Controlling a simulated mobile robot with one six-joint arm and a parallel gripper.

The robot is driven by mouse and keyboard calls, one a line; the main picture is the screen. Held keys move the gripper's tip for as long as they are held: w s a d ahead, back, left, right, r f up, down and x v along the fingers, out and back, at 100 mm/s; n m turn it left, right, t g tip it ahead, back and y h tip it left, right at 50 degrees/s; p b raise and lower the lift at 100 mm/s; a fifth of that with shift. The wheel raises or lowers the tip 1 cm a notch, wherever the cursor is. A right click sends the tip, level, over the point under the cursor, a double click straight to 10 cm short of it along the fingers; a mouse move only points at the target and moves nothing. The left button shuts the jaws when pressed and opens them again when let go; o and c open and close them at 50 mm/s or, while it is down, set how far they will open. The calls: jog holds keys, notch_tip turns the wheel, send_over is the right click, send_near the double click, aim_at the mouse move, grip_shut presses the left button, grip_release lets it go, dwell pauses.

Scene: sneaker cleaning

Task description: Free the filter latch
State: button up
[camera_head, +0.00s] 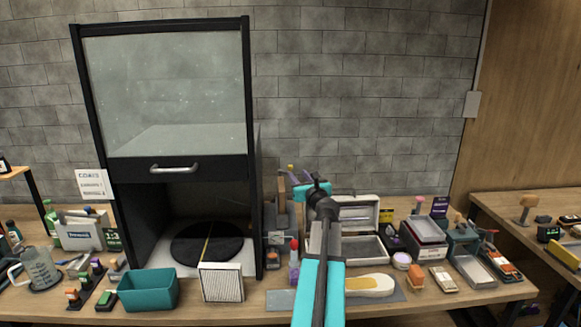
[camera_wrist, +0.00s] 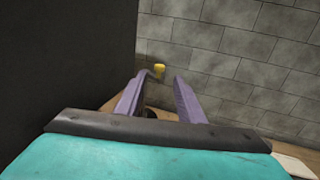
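My gripper (camera_wrist: 162,77) shows in the wrist view as two purple fingers held apart, with nothing between them that I can see. A small yellow knob (camera_wrist: 159,70), possibly the filter latch, shows just beyond the gap between the fingertips, in front of the grey wall. I cannot tell whether a finger touches it. In the head view my gripper (camera_head: 298,178) is behind my teal arm, right of the black cabinet (camera_head: 255,190), with a small yellow tip (camera_head: 290,167) by it. A white pleated filter (camera_head: 221,283) stands upright on the table in front of the cabinet.
The cabinet's glass front (camera_head: 165,90) is raised above an open lower bay with a black turntable (camera_head: 208,243). A teal bin (camera_head: 150,290) stands left of the filter.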

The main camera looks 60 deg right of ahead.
aim_at(291, 167)
jog(key=shift+p+x, duration=1.2)
jog(key=shift+x, duration=4)
jog(key=shift+c, duration=0.4)
